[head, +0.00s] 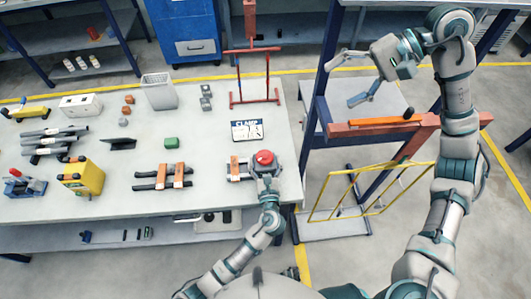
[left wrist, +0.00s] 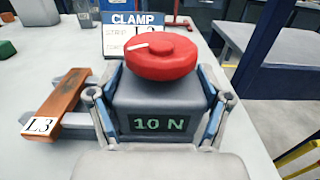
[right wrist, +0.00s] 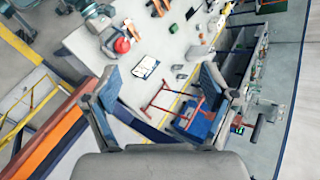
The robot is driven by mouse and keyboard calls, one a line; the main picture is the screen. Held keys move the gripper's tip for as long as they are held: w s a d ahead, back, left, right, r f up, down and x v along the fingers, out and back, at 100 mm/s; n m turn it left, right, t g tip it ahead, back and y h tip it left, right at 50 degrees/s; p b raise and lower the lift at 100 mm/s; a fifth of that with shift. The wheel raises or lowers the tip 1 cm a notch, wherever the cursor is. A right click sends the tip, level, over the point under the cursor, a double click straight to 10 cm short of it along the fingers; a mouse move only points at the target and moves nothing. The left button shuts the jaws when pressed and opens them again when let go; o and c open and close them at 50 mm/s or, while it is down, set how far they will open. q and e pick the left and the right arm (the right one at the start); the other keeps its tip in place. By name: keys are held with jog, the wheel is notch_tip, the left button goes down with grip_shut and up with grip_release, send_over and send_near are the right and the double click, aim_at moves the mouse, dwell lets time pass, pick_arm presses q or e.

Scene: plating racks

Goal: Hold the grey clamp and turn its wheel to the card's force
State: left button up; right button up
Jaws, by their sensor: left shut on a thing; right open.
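The grey clamp (left wrist: 165,90) stands on the table with a red wheel (left wrist: 160,56) on top. The wheel has a white mark pointing left, and the clamp's display (left wrist: 159,124) reads 10 N. My left gripper (left wrist: 160,115) is shut on the clamp body, one finger on each side; in the head view the wheel (head: 264,158) shows above it. The card (head: 247,130) stands behind the clamp, headed CLAMP; its lower lines are partly hidden by the wheel in the left wrist view. My right gripper (head: 356,77) is open and empty, raised right of the table, away from the clamp.
A brown bar labelled L3 (left wrist: 57,105) lies on grey rods left of the clamp. A red frame (head: 254,98) stands behind the card. Several parts, including a yellow block (head: 85,177), occupy the table's left.

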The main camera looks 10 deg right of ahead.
jog(key=a+m+g, duration=0.1)
jog(key=a+g, duration=0.1)
jog(key=a, duration=0.5)
jog(key=m+t+h, duration=0.2)
jog(key=m+h, duration=0.6)
jog(key=h, duration=0.2)
send_over(264, 156)
notch_tip(264, 156, down, 21)
notch_tip(264, 156, down, 12)
jog(key=shift+f, duration=0.1)
jog(key=c, duration=1.2)
